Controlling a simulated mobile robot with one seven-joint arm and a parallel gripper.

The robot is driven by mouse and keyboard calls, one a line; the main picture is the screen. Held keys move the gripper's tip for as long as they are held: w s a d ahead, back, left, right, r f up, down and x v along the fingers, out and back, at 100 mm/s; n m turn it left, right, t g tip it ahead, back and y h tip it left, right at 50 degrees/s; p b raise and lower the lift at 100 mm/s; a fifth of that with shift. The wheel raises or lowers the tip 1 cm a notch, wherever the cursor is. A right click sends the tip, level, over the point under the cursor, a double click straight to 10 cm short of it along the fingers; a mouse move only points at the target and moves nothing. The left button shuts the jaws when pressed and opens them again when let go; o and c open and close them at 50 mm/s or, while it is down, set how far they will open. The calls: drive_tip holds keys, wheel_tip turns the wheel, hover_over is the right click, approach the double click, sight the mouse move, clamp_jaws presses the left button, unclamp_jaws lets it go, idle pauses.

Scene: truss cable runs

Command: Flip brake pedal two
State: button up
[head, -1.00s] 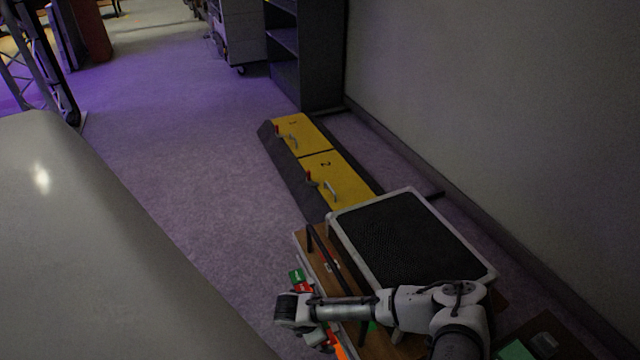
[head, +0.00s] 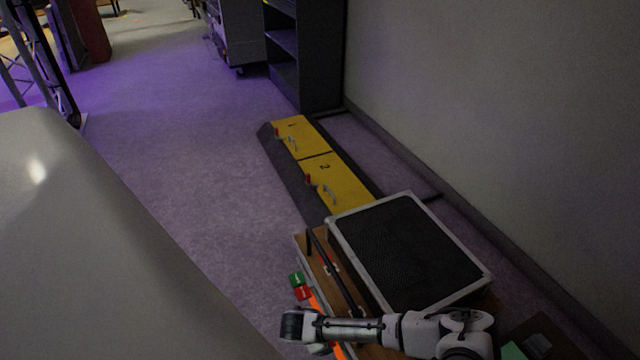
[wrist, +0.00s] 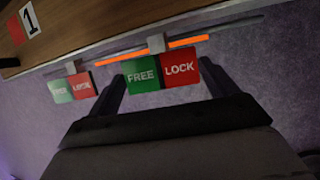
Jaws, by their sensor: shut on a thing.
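In the wrist view a pedal plate (wrist: 163,75), green with FREE on the left and red with LOCK on the right, hangs from a small grey block on a rail with an orange stripe. My gripper (wrist: 160,84) is shut on this plate, with one finger at each side of it. No number shows by it. A second FREE/LOCK plate (wrist: 72,88) hangs to the left, below a white-and-red label marked 1 (wrist: 30,22). In the head view my arm reaches left along the bottom, and its fingertips are hidden. A green-and-red plate (head: 299,286) shows above my wrist.
The wooden board (head: 318,262) carries a dark bar and stands beside a black-topped, light-framed box (head: 408,252). Yellow panels numbered 1 and 2 (head: 335,185) lie beyond. A wall closes the right; open carpet (head: 190,170) lies left.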

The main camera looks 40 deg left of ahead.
drive_tip(key=o, duration=0.8)
drive_tip(key=p+v, duration=0.4)
drive_tip(key=v, duration=0.9)
drive_tip(key=shift+s+r, duration=0.25)
drive_tip(key=shift+r, duration=0.05)
